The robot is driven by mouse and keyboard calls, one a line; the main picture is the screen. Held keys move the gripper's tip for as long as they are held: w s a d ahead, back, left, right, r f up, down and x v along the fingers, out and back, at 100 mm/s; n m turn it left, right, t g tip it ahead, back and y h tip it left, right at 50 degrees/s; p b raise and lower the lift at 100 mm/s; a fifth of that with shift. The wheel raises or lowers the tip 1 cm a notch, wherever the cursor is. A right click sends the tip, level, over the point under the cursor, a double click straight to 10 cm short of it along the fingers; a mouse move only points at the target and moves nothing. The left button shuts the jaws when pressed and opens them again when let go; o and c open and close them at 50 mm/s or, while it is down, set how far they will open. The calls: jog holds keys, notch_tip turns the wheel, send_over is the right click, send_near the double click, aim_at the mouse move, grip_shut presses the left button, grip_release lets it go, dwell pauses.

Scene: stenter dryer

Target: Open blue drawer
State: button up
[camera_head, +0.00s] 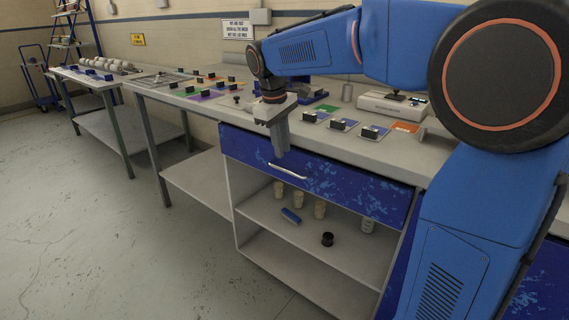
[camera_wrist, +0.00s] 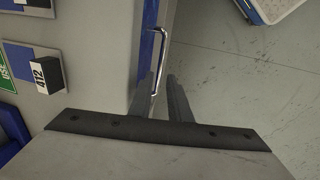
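The blue drawer (camera_head: 335,188), its paint worn and patchy, is set under the worktop and looks closed. Its silver bar handle (camera_head: 287,171) is on the front, left of the middle. My gripper (camera_head: 282,150) points down just above the handle, in front of the drawer. In the wrist view my gripper (camera_wrist: 162,82) has its two dark fingers apart, with a gap between them. The handle (camera_wrist: 158,58) runs towards that gap, and the drawer front (camera_wrist: 147,45) shows as a narrow blue strip. I cannot tell whether the fingers touch the handle.
The worktop (camera_head: 345,145) above the drawer holds labelled blocks on coloured cards and a scale-like device (camera_head: 391,105). The floor (camera_head: 110,230) in front is clear.

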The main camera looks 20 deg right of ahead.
aim_at(285, 171)
jog(key=f, duration=0.4)
jog(key=d+f, duration=0.1)
jog(key=f, duration=0.1)
jog(key=shift+w+f, duration=0.3)
jog(key=shift+w, duration=0.05)
grip_shut()
